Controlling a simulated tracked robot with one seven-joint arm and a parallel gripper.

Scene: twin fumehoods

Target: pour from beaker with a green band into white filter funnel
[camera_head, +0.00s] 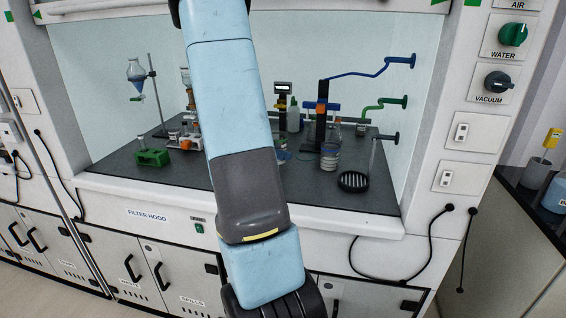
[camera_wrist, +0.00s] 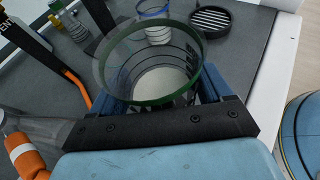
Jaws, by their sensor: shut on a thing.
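The clear glass beaker with a green band (camera_wrist: 135,62) is between the jaws of my gripper (camera_wrist: 165,98) in the wrist view. The jaws are shut on it, and its open, green-edged rim faces the camera. The beaker looks raised over the dark worktop. I cannot make out its contents for sure. I cannot pick out a white filter funnel in either view; my arm covers the middle of the hood in the head view. My gripper and the held beaker do not show in the head view.
Another beaker (camera_head: 329,157) stands right of my arm, also in the wrist view (camera_wrist: 157,30), near a round black grate (camera_head: 353,181). A glass funnel (camera_head: 137,78) with blue liquid hangs on a stand at left. A green rack (camera_head: 152,157) sits below it.

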